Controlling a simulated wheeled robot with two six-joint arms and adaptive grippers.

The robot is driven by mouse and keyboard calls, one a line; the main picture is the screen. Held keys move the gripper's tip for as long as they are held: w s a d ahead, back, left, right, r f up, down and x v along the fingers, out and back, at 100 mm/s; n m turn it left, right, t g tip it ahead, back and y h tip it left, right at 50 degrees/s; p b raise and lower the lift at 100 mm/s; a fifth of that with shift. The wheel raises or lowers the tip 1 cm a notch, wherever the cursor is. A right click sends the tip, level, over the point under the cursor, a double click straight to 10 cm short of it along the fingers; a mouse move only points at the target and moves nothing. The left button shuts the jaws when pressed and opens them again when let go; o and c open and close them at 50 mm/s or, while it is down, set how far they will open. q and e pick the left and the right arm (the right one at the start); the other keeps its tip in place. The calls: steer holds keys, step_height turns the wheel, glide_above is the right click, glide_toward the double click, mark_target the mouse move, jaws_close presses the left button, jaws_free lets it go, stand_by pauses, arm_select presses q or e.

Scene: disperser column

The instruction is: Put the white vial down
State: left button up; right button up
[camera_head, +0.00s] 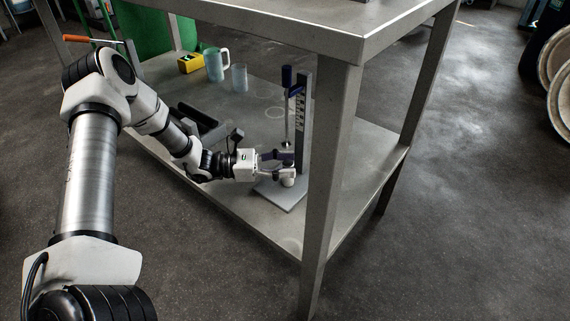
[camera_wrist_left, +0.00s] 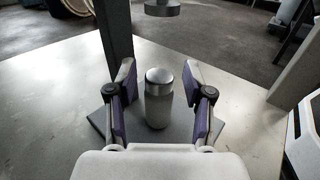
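The white vial (camera_head: 288,178) stands upright on the grey base plate (camera_head: 284,198) of the disperser column (camera_head: 304,125). In the left wrist view the vial (camera_wrist_left: 157,108) has a pale body and a shiny silvery top. My left gripper (camera_head: 277,165) is open around it, one purple-padded finger on each side. In the left wrist view a gap shows between the vial and each finger of the gripper (camera_wrist_left: 158,85). The disperser's round head (camera_wrist_left: 162,9) shows beyond the vial at the top of the view. My right gripper is not in view.
The column stands on the lower shelf (camera_head: 350,190) of a metal table, close behind a table leg (camera_head: 328,190). A pale jug (camera_head: 215,64), a cup (camera_head: 239,78) and a yellow object (camera_head: 190,63) stand farther back. The upper tabletop (camera_head: 300,30) overhangs the shelf.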

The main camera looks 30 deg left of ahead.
arm_select(q)
steer(key=shift+a+r+p, duration=0.15)
steer(key=shift+r+p, duration=0.2)
steer(key=shift+p, duration=0.1)
steer(key=p+v, duration=0.4)
steer(key=v, duration=0.7)
steer(key=shift+p, duration=0.4)
steer(key=shift+s+a+f, duration=0.15)
steer(key=shift+s+a, duration=0.1)
steer(key=shift+s, duration=0.05)
